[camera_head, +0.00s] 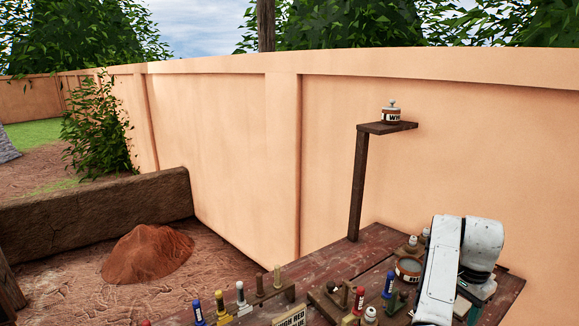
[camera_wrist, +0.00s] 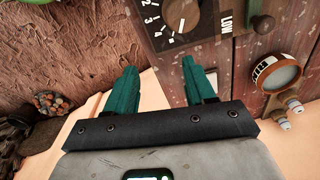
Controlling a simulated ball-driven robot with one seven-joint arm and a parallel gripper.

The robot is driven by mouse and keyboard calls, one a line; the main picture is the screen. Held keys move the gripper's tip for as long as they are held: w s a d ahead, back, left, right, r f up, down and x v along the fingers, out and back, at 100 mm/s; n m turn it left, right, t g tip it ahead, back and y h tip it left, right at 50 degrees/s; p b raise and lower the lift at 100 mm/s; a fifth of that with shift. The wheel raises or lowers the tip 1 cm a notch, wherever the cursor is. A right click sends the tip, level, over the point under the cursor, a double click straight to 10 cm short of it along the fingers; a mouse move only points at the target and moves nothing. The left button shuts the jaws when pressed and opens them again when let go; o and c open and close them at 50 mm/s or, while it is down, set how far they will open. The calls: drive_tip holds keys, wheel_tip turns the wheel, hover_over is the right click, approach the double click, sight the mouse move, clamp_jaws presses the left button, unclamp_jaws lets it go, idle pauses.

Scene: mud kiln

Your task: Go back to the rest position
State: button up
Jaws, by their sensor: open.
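My gripper (camera_wrist: 162,72) shows in the wrist view with two teal fingers spread apart and nothing between them. A dark crossbar joins the fingers at their base. In the head view my white arm reaches over the right end of the wooden table (camera_head: 225,318). A bit of teal shows below the arm there, but the fingertips are not clear.
A post shelf (camera_head: 371,128) holds a jar (camera_head: 391,114). An orange wall (camera_head: 225,120) stands behind.

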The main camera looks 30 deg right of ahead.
drive_tip(key=s+a+f+n, duration=0.1)
drive_tip(key=a+f, duration=0.1)
drive_tip(key=a+f+n+h, duration=0.1)
drive_tip(key=a, duration=0.1)
drive_tip(key=s+a+f+n, duration=0.1)
drive_tip(key=f+n, duration=0.1)
drive_tip(key=shift+s+a+f+h, duration=0.3)
drive_tip(key=shift+s+a+f, duration=0.05)
drive_tip(key=shift+a, duration=0.05)
drive_tip(key=s+a+f+n, duration=0.1)
drive_tip(key=a+n, duration=0.1)
drive_tip(key=a, duration=0.1)
drive_tip(key=s+a+f+n, duration=0.1)
drive_tip(key=a+f+n, duration=0.1)
drive_tip(key=a, duration=0.2)
drive_tip(key=s+a+f+n, duration=0.2)
drive_tip(key=a, duration=0.2)
drive_tip(key=shift+a, duration=0.1)
drive_tip(key=s+a+f+n+y, duration=0.1)
drive_tip(key=s+a+n, duration=0.3)
drive_tip(key=a, duration=0.4)
drive_tip(key=s+a+f+n+t+y, duration=0.1)
drive_tip(key=s+a+n, duration=0.3)
drive_tip(key=a, duration=0.5)
drive_tip(key=shift+s, duration=0.95)
drive_tip(key=shift+a+f, duration=0.1)
